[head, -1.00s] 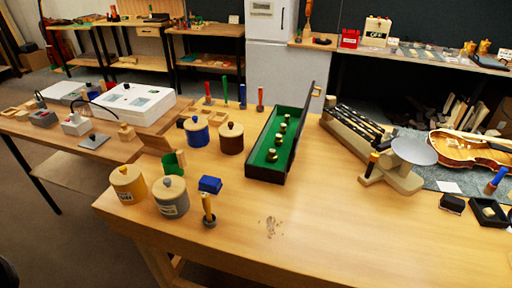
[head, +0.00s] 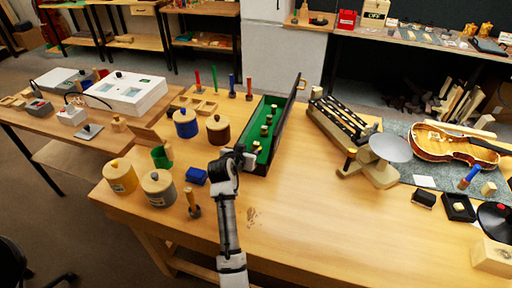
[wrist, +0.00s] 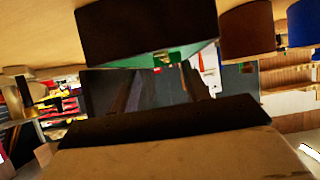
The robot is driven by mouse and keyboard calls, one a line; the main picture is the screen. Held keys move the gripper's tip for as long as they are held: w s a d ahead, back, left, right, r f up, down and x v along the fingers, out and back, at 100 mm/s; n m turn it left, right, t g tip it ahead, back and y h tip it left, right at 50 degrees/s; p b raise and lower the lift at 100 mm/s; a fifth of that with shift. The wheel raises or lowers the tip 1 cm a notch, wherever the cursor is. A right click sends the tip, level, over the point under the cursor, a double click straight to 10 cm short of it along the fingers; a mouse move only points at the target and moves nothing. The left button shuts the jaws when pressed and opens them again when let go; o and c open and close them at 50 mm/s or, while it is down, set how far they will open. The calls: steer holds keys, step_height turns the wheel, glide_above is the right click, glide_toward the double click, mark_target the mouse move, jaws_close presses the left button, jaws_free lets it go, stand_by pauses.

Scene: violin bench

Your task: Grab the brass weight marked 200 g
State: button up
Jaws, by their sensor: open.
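A long dark case (head: 277,132) with a green lining stands on the workbench with its lid raised on the right. Several brass weights stand in a row inside it; the nearest brass weight (head: 257,147) is close to the case's near end. No weight markings are readable, so I cannot tell which is 200 g. My gripper (head: 248,160) is open at the case's near left corner, low and beside its wall, with no weight seen in it. In the wrist view the case (wrist: 140,30) appears upside down, with a brass weight (wrist: 166,59) on the green lining.
A brown jar (head: 218,131) and a blue jar (head: 186,124) stand left of the case. A blue block (head: 194,175) lies left of my arm. A balance with a round pan (head: 390,147) stands to the right.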

mark_target(256, 144)
steer(key=x, duration=0.5)
steer(key=shift+a+b, duration=0.1)
steer(key=shift+b, duration=0.25)
steer(key=b+x, duration=0.2)
steer(key=x, duration=0.1)
steer(key=b+x, duration=0.1)
steer(key=x, duration=0.1)
steer(key=shift+w+d, duration=0.2)
steer(key=shift+d, duration=0.2)
steer(key=shift+w+d, duration=0.1)
steer(key=shift+w, duration=0.25)
jaws_close()
